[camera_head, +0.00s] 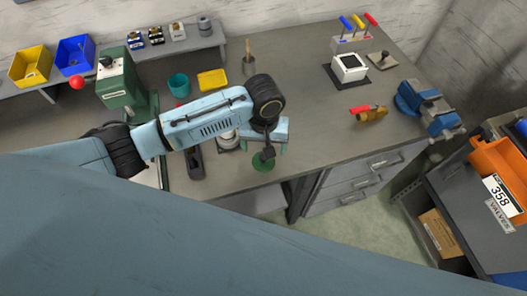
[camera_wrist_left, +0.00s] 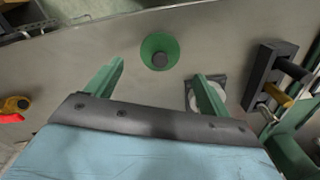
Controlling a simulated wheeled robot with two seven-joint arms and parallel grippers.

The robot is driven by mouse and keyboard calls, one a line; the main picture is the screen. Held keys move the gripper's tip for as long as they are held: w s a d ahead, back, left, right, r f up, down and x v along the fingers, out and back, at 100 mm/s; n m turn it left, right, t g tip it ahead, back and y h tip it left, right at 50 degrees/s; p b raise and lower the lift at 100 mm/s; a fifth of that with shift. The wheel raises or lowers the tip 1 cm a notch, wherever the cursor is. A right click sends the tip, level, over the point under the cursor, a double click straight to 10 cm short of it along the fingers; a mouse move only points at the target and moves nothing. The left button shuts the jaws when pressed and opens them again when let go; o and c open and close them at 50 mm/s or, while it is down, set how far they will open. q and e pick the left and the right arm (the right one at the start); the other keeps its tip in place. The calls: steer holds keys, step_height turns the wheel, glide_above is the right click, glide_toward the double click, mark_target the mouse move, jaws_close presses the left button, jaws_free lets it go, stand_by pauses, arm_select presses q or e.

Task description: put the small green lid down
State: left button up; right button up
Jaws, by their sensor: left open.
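The small green lid (camera_head: 262,163) is a round disc with a dark knob, lying on the grey workbench near its front edge. In the left wrist view the lid (camera_wrist_left: 148,46) appears knob up, just beyond and between my fingertips, with clear space on both sides. My left gripper (camera_wrist_left: 159,72) is open and empty, its two green fingers apart. In the head view the left gripper (camera_head: 268,148) is over the bench beside the lid, and the wrist partly hides it. My right gripper is not in view.
A pale round piece on a dark plate (camera_wrist_left: 218,98) lies by one finger, and a black holder (camera_wrist_left: 262,75) stands farther right. A teal cup (camera_head: 178,84), yellow tray (camera_head: 212,79) and white-topped block (camera_head: 349,66) are farther back. The bench right of the lid is clear.

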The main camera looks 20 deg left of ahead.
arm_select(q)
step_height(320, 180, up, 6)
stand_by(0.7)
